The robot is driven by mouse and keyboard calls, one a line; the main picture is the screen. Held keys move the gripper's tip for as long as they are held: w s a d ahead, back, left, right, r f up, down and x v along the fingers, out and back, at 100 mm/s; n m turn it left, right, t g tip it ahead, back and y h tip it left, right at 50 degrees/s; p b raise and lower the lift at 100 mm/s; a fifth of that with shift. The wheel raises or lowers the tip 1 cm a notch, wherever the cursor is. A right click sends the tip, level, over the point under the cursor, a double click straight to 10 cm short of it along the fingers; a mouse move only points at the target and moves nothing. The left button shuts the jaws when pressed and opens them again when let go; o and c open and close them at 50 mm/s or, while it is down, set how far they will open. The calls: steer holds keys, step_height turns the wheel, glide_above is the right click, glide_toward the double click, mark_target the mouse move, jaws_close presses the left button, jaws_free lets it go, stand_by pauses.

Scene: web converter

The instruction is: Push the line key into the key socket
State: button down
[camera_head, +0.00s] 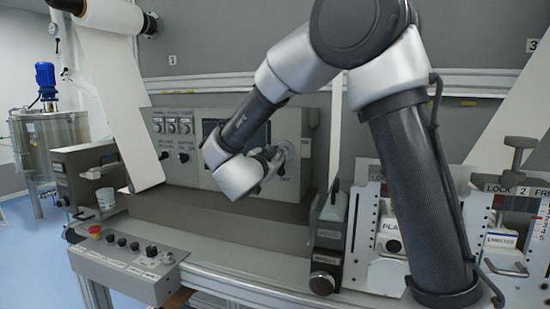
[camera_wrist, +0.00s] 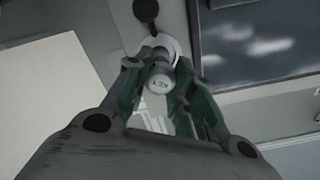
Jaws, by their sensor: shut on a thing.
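The line key, a small grey cylinder with a "KEY" label (camera_wrist: 161,84), sits between the fingers of my gripper (camera_wrist: 158,72) in the wrist view. My gripper is shut on it. Just beyond the key is a pale round collar (camera_wrist: 172,44), which looks like the key socket. The key's far end overlaps the collar in this view, and I cannot tell how deep it sits. In the head view my gripper (camera_head: 270,156) is at the right part of the grey control panel, against a pale round fitting (camera_head: 291,149). The key is hidden there by the gripper.
A dark round knob (camera_wrist: 146,10) is close to the collar, and a dark screen (camera_wrist: 255,45) is beside it. The control panel (camera_head: 170,170) stands above a grey ledge (camera_head: 215,218). A button box with a red stop button (camera_head: 95,230) is at lower left.

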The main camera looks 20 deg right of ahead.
steer(key=shift+x, duration=0.8)
steer(key=c, duration=1.1)
jaws_free()
steer(key=shift+c, duration=0.2)
